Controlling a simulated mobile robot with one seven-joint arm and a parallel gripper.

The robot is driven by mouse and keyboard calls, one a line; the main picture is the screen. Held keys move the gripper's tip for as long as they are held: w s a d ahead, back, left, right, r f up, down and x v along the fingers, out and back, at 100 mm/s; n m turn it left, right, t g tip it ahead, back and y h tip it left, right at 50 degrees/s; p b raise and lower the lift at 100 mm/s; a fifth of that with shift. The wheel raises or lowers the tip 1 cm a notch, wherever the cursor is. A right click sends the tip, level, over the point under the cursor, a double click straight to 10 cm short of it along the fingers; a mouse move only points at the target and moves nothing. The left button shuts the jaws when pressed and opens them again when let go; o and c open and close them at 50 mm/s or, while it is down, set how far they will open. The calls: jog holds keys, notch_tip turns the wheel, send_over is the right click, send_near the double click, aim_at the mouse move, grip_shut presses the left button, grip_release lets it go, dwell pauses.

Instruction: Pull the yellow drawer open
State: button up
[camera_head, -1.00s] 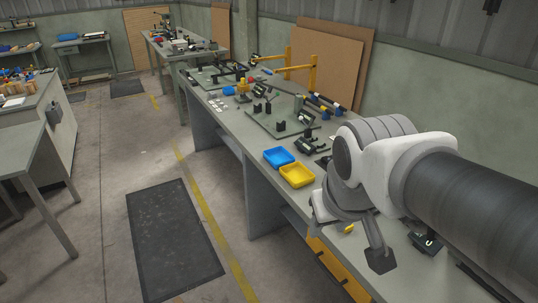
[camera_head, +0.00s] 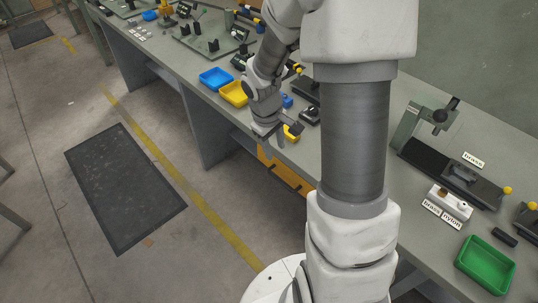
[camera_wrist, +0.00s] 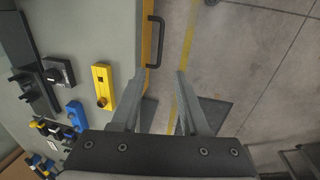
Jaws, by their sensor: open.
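The yellow drawer (camera_head: 268,163) is in the front of the bench, below the top, partly hidden behind my arm in the head view. Its front looks flush with the bench. In the wrist view the drawer front (camera_wrist: 147,38) is a thin yellow strip along the bench edge, seen from above. Its black bar handle (camera_wrist: 159,42) sticks out from it over the floor. My gripper (camera_wrist: 160,74) is open and empty, its fingertips just short of the handle in the picture and apart from it. In the head view my gripper (camera_head: 268,133) is at the bench's front edge, above the drawer.
A yellow tray (camera_head: 233,93) and a blue tray (camera_head: 215,77) stand on the bench left of my arm. A yellow block (camera_wrist: 103,87) lies near the edge in the wrist view. A green tray (camera_head: 486,264) is at the right. The floor before the drawer is clear.

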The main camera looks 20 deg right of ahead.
aim_at(282, 181)
jog(key=d+f+b, duration=0.1)
jog(key=f, duration=0.4)
jog(key=d+f+b, duration=0.1)
jog(key=f, duration=0.5)
jog(key=w+d+f+b, duration=0.1)
jog(key=f, duration=0.5)
jog(key=shift+w+f, duration=0.1)
jog(key=shift+f, duration=0.1)
grip_shut()
dwell(0.8)
